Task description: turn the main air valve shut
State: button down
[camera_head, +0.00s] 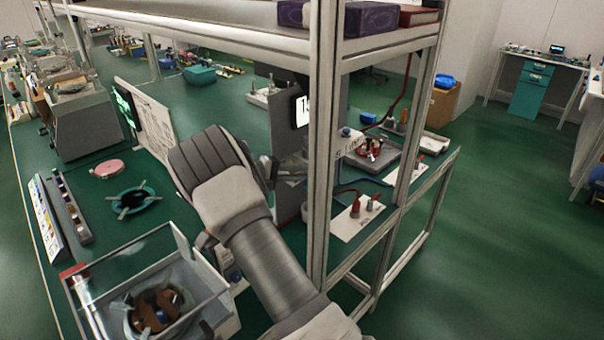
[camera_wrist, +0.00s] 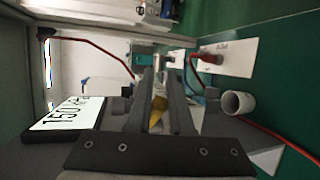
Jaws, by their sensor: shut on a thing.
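My gripper (camera_wrist: 161,82) fills the middle of the wrist view, its two dark fingers pointing away. A yellow part (camera_wrist: 158,110) shows between the fingers and looks like the handle of the main air valve. My gripper is shut on it. The fingers hide most of the handle and the valve body, so the handle's angle is hard to tell. In the head view my gripper (camera_head: 272,169) is beside the dark upright panel behind the frame post, and my wrist hides the valve.
A lit display (camera_wrist: 65,114) is close left of my fingers in the wrist view. A pale cup-like fitting (camera_wrist: 237,103) and red hose (camera_wrist: 285,143) are at right. In the head view, a metal frame post (camera_head: 324,140) stands close by my arm. A clear-walled box (camera_head: 150,290) is at lower left.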

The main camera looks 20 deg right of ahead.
jog(key=shift+w+d+n+t+y+b, duration=0.15)
jog(key=shift+d+n+t+b, duration=0.15)
jog(key=shift+n+t+b, duration=0.5)
jog(key=shift+w+d+n+t+y+b, duration=0.1)
jog(key=shift+d+n+t+y+b, duration=0.15)
jog(key=shift+n+t+b, duration=0.55)
jog(key=shift+w+d+n+t+y+b, duration=0.1)
jog(key=shift+d+n+t+b, duration=0.35)
jog(key=shift+t+b, duration=0.65)
jog(key=shift+a, duration=0.1)
jog(key=c, duration=0.8)
grip_release()
jog(key=shift+c, duration=0.2)
jog(key=v, duration=1.7)
jog(key=shift+a+p, duration=0.2)
jog(key=shift+p, duration=0.1)
jog(key=shift+r, duration=0.1)
